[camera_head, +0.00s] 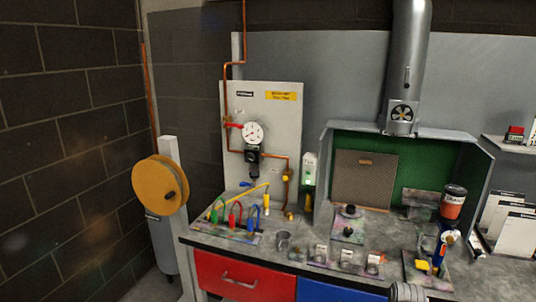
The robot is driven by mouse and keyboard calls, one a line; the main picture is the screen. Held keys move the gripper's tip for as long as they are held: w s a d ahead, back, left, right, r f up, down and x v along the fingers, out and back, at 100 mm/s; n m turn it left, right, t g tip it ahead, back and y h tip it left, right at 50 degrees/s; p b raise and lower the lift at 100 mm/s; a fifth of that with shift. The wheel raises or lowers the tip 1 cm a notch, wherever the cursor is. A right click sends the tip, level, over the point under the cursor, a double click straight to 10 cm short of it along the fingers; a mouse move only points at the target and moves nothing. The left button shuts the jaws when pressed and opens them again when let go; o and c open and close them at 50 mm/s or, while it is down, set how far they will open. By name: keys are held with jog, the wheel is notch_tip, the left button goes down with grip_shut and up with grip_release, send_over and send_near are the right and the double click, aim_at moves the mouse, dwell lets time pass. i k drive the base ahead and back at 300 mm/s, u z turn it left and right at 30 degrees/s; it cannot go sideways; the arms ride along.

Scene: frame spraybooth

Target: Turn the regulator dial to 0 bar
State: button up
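The regulator (253,156) is a small dark body mounted on the pale wall panel (275,118), left of centre. A round white pressure gauge (252,133) with red marks sits just above it. A black knob-like part hangs at the regulator's lower end. The dial's setting and the gauge reading are too small to read. My gripper is not in view; only a grey piece, perhaps part of my arm, shows at the bottom edge right of centre.
Copper pipes run along the panel. Below stand coloured hose hooks (235,214) and a grey cup (283,240) on the bench. A yellow hose reel (160,185) stands left. The green-lined booth (480,165) is right. The space before the panel looks open above the bench.

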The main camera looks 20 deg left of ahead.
aim_at(250, 156)
jog(key=u, duration=0.05)
jog(key=i, duration=0.7)
jog(key=u, duration=0.75)
jog(key=i, duration=0.4)
jog(key=u, duration=0.3)
